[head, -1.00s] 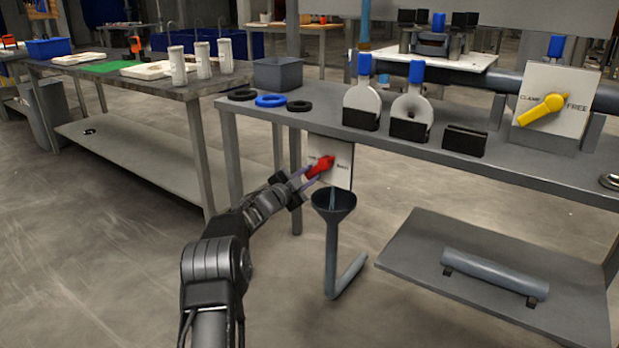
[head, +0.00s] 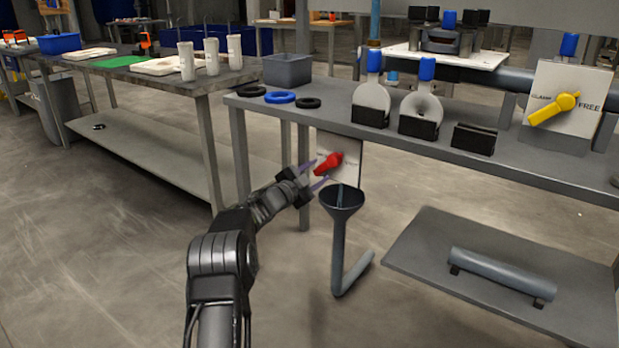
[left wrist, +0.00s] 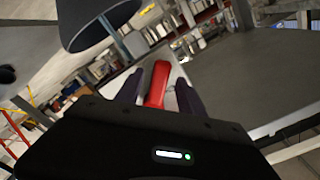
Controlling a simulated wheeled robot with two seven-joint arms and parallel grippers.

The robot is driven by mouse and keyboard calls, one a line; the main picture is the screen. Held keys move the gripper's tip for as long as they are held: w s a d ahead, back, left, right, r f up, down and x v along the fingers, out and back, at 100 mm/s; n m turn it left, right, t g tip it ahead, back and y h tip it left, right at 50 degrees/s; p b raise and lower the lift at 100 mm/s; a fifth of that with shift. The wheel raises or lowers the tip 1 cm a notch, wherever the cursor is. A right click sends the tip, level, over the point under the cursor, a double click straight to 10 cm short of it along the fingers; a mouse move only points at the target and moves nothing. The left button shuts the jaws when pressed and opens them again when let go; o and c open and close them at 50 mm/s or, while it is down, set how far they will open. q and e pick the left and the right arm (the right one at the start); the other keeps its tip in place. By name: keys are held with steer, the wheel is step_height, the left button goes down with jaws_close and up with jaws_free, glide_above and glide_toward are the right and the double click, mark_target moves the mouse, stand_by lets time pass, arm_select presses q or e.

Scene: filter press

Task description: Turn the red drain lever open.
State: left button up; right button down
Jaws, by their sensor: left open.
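The red drain lever (head: 328,164) sits on a white plate (head: 345,155) below the front edge of the press bench. In the head view it slants, with its low end to the lower left. My left gripper (head: 317,174) is open just left of the lever, its tips close to the low end. In the left wrist view the red lever (left wrist: 158,84) shows between the two open purple fingers (left wrist: 157,92). Contact with the fingers cannot be told. The plate's lettering is too small to read. My right gripper is not in view.
A dark funnel (head: 342,200) with a bent drain pipe stands just below the lever. The press bench (head: 330,120) carries rings, filter plates and a yellow CLAMP/FREE lever (head: 553,109). A low shelf (head: 420,262) is at lower right. Open floor lies left of my arm.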

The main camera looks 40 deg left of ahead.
arm_select(q)
steer(key=s+p, duration=0.1)
steer(key=s, duration=0.6)
steer(key=shift+s+p, duration=0.2)
steer(key=shift+p, duration=0.1)
